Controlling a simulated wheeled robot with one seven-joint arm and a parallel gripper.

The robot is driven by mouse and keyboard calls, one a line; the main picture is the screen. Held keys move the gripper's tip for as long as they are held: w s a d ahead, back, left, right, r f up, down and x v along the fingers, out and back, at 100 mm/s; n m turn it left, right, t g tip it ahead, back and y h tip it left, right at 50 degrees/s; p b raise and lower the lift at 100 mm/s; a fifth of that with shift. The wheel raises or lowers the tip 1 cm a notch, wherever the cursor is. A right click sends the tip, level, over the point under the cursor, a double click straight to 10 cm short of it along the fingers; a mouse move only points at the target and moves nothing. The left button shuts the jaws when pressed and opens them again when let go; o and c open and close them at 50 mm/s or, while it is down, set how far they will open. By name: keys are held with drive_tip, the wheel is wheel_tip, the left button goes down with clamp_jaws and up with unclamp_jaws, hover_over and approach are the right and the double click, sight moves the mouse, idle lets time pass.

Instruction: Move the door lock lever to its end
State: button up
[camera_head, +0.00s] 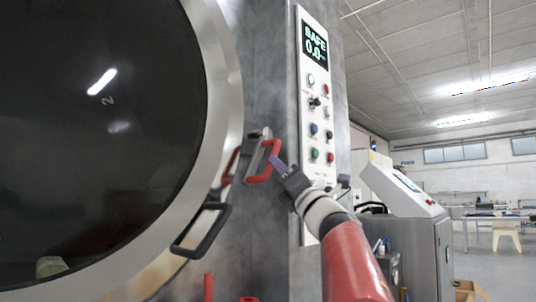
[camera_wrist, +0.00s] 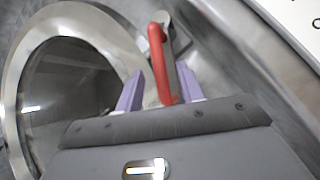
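The red door lock lever (camera_head: 272,172) is a loop-shaped handle on a metal mount beside the round washer door, in the middle of the head view. In the wrist view the red lever (camera_wrist: 168,75) runs from a grey pivot at the top down toward my gripper. My gripper (camera_head: 277,164) is right by the lever, reaching from the lower right. In the wrist view its two purple fingers (camera_wrist: 160,90) are spread, with the lever's lower end between them in the picture. Gaps show on both sides. Whether the lever is fully within the fingers in depth, I cannot tell.
The round door (camera_head: 225,90) with dark glass fills the left. A black handle (camera_head: 203,232) sits on its rim below the lever. A control panel (camera_head: 317,110) with a "SAFE 0.0" display and buttons is above my arm. A grey console (camera_head: 413,200) stands at right.

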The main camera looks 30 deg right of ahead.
sight(259, 155)
drive_tip(key=p+x, duration=0.2)
drive_tip(key=x, duration=0.4)
drive_tip(key=shift+w+p, duration=0.2)
drive_tip(key=shift+p, duration=0.1)
drive_tip(key=shift+r, duration=0.1)
drive_tip(key=shift+a, duration=0.1)
clamp_jaws()
